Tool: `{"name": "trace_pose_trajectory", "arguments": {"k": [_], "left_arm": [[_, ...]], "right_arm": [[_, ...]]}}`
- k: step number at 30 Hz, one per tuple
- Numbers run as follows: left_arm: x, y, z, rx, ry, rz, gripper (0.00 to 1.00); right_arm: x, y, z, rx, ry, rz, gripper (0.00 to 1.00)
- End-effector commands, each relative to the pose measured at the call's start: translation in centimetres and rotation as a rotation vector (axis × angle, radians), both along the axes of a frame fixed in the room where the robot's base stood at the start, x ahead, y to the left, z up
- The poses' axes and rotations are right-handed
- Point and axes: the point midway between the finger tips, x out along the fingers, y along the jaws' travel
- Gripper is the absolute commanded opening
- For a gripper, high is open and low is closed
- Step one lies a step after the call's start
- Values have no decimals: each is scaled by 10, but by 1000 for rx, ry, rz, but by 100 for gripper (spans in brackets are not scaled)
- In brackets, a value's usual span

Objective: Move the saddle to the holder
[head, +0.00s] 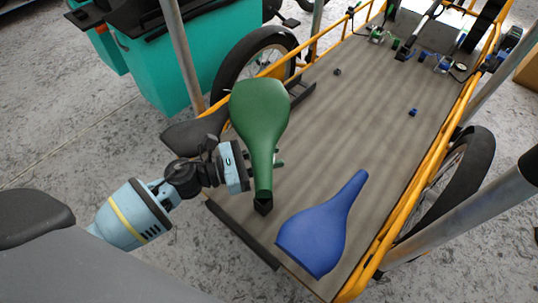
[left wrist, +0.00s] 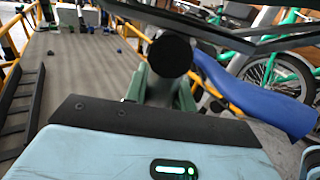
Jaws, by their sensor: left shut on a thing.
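A green saddle (head: 260,112) is held above the near left part of the wooden cargo deck, its narrow black-tipped end toward me. My left gripper (head: 262,163) is shut on its narrow part from the left. In the left wrist view a round black end (left wrist: 170,55) stands between the fingers of the left gripper (left wrist: 163,88). A blue saddle (head: 322,228) is at the near right of the deck and shows in the left wrist view (left wrist: 255,100). A dark saddle (head: 192,132) is left of the green one. I cannot tell which thing is the holder. My right gripper is out of view.
The wooden deck (head: 358,115) has orange rails along its sides and small parts and tools at its far end. A black slotted piece (left wrist: 20,108) lies along its left side. Teal bins (head: 185,65) stand back left. Grey posts (head: 180,50) rise near the bike.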

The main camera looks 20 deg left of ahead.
Motion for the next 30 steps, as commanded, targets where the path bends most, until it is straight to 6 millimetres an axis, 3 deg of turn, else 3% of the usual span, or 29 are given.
{"name": "trace_pose_trajectory", "arguments": {"k": [22,30], "left_arm": [[0,0,-41,-2,-2,0,0],[0,0,-38,-3,-3,0,0]], "right_arm": [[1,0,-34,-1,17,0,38],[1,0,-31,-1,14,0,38]]}}
